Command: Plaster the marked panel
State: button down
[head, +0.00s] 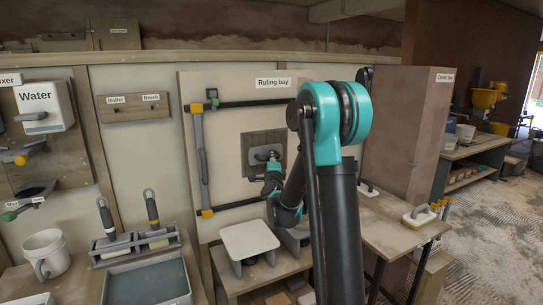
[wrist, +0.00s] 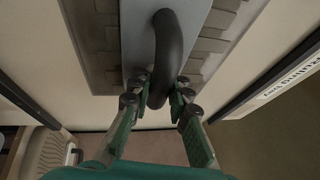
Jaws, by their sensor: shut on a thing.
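The pale panel (head: 228,170) stands upright under the "Ruling bay" label. A roughly square grey-brown patch (head: 254,137) is near its middle; the rest of the panel face looks bare. My gripper (head: 270,170) is in front of the patch. In the wrist view my gripper (wrist: 160,92) is shut on the dark curved handle (wrist: 166,45) of a trowel. The trowel's flat grey plate (wrist: 198,35) lies over the patch, which shows stepped edges (wrist: 100,50) on both sides. Whether the plate touches the patch I cannot tell.
A vertical bar (head: 202,160) stands at the panel's left between dark top and bottom rails. A pale square board (head: 249,240) is on the stand below. A wooden bench (head: 388,220) with a float (head: 418,215) is at right. A tray (head: 148,282), tools and a bucket (head: 45,252) are at left.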

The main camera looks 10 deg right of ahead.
notch_tip(320, 180, down, 9)
jog(key=shift+r, duration=0.2)
dwell(0.8)
jog(key=shift+w+a, duration=0.1)
dwell(0.5)
